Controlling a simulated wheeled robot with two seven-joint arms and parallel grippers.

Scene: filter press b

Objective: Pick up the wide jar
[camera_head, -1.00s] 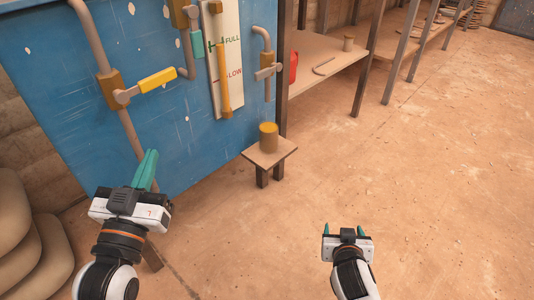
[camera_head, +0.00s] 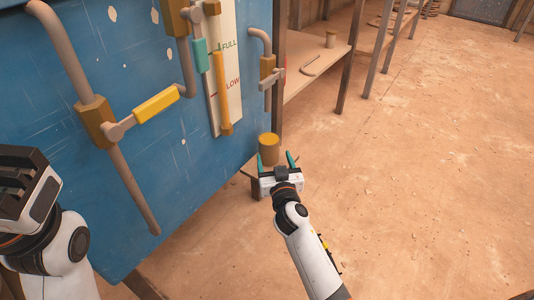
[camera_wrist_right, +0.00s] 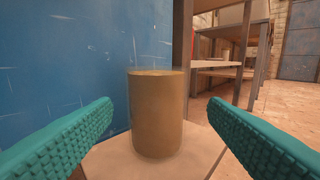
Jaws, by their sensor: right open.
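The wide jar (camera_head: 268,148) is a brown-gold cylinder standing upright on a small wooden stool (camera_head: 247,169) beside the blue panel. In the right wrist view the jar (camera_wrist_right: 157,115) stands ahead, between the lines of the two teal fingers. My right gripper (camera_head: 275,162) is open and empty, just in front of the jar, with a finger to each side. Neither finger visibly touches it. My left gripper (camera_head: 27,190) is at the left edge; its fingers cannot be made out.
The blue panel (camera_head: 190,140) stands close behind and left of the jar, with pipes, a yellow-handled valve (camera_head: 157,103) and a level gauge. The floor at right is clear.

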